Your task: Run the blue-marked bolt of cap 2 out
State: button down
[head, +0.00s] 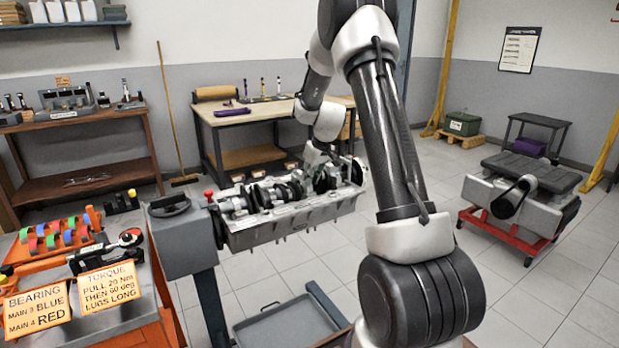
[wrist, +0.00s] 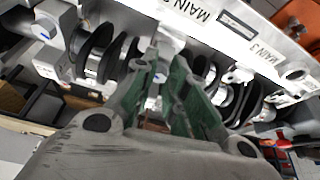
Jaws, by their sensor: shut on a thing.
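The engine block (head: 290,228) is held on a stand with its crankshaft (head: 262,195) facing up. My gripper (head: 312,163) is down at the far right part of the block. In the wrist view its green-padded fingers (wrist: 172,62) reach to the bearing cap by the MAIN 2 label (wrist: 190,9). The fingers are shut on a bolt there, which they mostly hide. Another blue mark (wrist: 43,32) shows on a cap at the upper left. I cannot tell how far the bolt is out.
The MAIN 3 label (wrist: 258,50) and its cap lie to the right in the wrist view. Crank webs (wrist: 95,50) stand close on both sides of my fingers. An orange cart (head: 110,310) with a torque wrench (head: 105,252) stands at the left.

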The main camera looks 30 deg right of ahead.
jog(key=shift+d+f+n+y, duration=0.1)
jog(key=shift+n+y, duration=0.3)
jog(key=shift+n, duration=0.7)
jog(key=shift+g, duration=0.3)
jog(key=c, duration=1.7)
grip_release()
jog(key=shift+s+d+r, duration=0.1)
jog(key=shift+r, duration=0.3)
jog(key=v, duration=1.1)
jog(key=shift+s+d, duration=0.1)
jog(key=shift+s, duration=0.05)
